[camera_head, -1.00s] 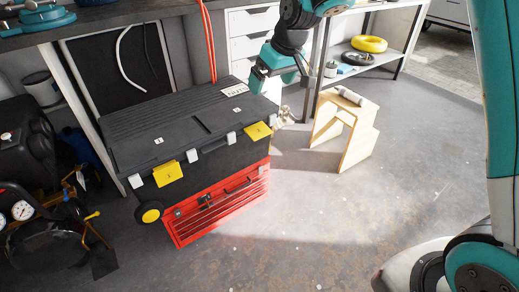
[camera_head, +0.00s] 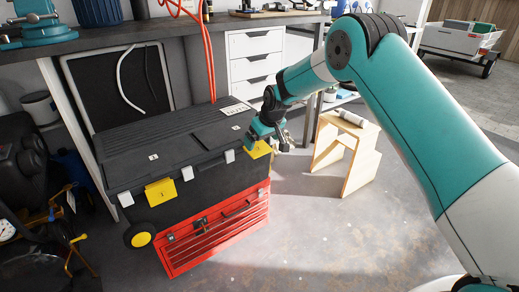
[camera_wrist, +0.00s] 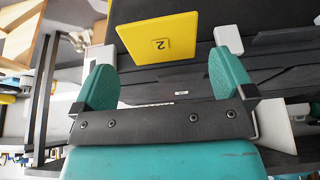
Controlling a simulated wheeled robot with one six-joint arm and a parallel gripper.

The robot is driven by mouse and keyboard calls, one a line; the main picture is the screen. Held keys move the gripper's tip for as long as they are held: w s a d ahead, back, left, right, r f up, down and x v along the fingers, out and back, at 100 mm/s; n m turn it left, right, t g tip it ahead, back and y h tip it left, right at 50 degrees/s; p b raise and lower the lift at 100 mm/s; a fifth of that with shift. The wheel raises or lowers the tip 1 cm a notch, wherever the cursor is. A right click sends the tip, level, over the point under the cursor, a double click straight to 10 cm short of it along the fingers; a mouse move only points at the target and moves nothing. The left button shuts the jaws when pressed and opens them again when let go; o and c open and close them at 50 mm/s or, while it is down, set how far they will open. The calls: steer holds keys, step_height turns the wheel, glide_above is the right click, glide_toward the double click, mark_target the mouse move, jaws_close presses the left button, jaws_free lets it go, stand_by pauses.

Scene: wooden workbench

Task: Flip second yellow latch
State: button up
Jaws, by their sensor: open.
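The black toolbox (camera_head: 180,155) has two yellow latches on its front upper edge. The first yellow latch (camera_head: 160,193) is at the left, clear of my gripper. The second yellow latch (camera_head: 260,150) is at the right, partly hidden behind my gripper (camera_head: 272,136). In the wrist view the second latch (camera_wrist: 158,38), marked 2, is a flat yellow plate just beyond the fingertips, roughly centred between them. My gripper (camera_wrist: 163,66) is open and empty, its two teal fingers apart. I see no clear contact with the latch.
A red toolbox (camera_head: 215,226) sits under the black one. A wooden step stool (camera_head: 352,152) stands to the right, with a white drawer unit (camera_head: 254,58) behind. An orange hose (camera_head: 206,60) hangs behind the toolbox. The floor in front is clear.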

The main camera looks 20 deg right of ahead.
mark_target(259, 149)
steer(key=shift+x, duration=2)
steer(key=c, duration=0.7)
steer(key=shift+o, duration=0.2)
